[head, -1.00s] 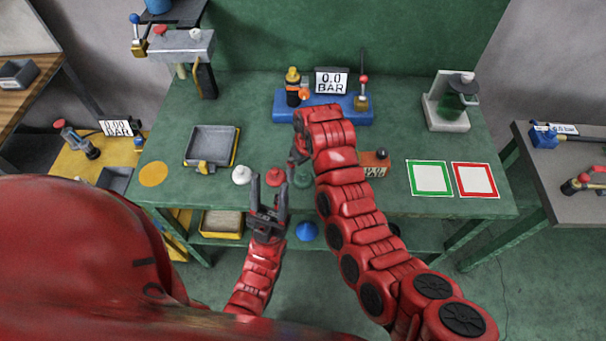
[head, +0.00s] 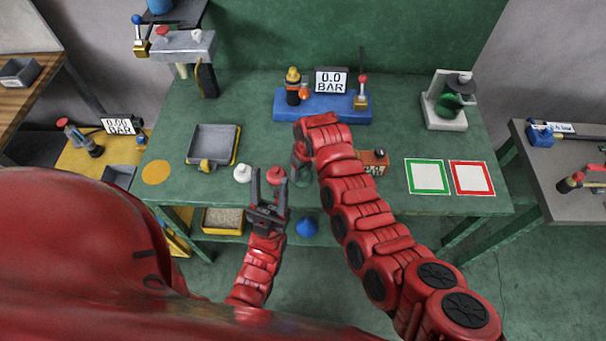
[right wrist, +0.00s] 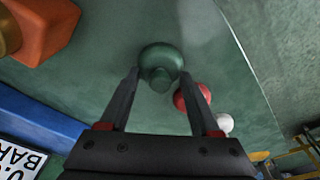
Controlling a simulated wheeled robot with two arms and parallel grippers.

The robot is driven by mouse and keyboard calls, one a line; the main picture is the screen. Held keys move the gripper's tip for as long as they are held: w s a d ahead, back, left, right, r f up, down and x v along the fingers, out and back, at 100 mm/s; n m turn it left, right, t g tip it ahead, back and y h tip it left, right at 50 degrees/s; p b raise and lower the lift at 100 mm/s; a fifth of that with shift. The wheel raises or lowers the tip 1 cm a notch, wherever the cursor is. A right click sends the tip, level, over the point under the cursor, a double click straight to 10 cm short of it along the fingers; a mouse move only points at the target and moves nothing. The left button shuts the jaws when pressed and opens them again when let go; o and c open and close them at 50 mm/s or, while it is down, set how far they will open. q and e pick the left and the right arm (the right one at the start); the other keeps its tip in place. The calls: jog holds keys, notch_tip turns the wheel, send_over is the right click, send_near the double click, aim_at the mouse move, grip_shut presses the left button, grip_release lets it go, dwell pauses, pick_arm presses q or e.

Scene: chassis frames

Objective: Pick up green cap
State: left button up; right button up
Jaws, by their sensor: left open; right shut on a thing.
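The green cap (right wrist: 161,58) is round with a small knob and sits between the fingertips of my right gripper (right wrist: 161,75) in the right wrist view. That gripper is shut on it. In the head view my right gripper (head: 301,168) is low over the table's front part, and the cap is mostly hidden by the arm. I cannot tell whether the cap touches the table. My left gripper (head: 269,180) is open and empty near the table's front edge, left of the right gripper.
A red cap (head: 275,175) and a white cap (head: 242,174) stand to the left on the green table (head: 330,210). A grey tray (head: 236,145) is farther left. An orange block (head: 375,157) is right of my right arm. Green-framed (head: 427,190) and red-framed (head: 472,192) squares lie at the right.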

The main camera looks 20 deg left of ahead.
jog(key=c, duration=0.6)
jog(key=shift+r, duration=0.1)
